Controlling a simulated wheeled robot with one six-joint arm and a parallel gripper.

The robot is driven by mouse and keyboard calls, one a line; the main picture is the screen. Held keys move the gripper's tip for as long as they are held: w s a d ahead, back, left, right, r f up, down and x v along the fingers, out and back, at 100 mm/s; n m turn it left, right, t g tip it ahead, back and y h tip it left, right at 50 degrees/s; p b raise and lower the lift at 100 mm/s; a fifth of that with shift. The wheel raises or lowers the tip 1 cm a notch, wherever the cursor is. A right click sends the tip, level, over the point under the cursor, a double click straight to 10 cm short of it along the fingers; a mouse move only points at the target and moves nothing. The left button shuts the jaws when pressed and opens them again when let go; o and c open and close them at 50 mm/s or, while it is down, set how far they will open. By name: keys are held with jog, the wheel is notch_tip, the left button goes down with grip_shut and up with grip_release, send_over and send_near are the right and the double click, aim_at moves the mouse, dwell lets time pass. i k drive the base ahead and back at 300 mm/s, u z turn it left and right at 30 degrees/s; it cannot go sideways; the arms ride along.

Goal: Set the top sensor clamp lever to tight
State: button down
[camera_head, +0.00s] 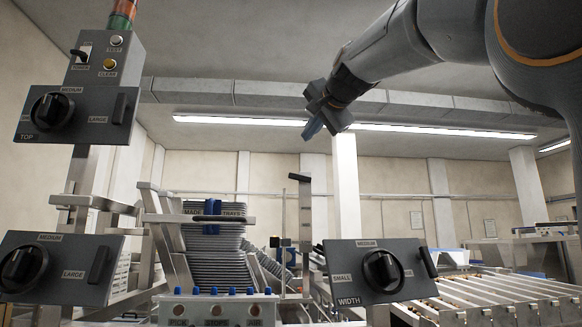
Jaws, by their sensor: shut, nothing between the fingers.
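I cannot tell whether this handle is the top sensor clamp lever. No tight or loose marking is readable. A small black part (280,242) with a yellow piece sits left of the post, too small to make out.
Control boxes with black knobs stand at left, one marked TOP (70,115) and one below it (58,268). A box marked WIDTH (375,271) stands at front right. A stack of grey trays (215,262) is left of centre. Rollers (500,297) fill the lower right.

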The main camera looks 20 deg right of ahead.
aim_at(304, 179)
jog(key=k, duration=1)
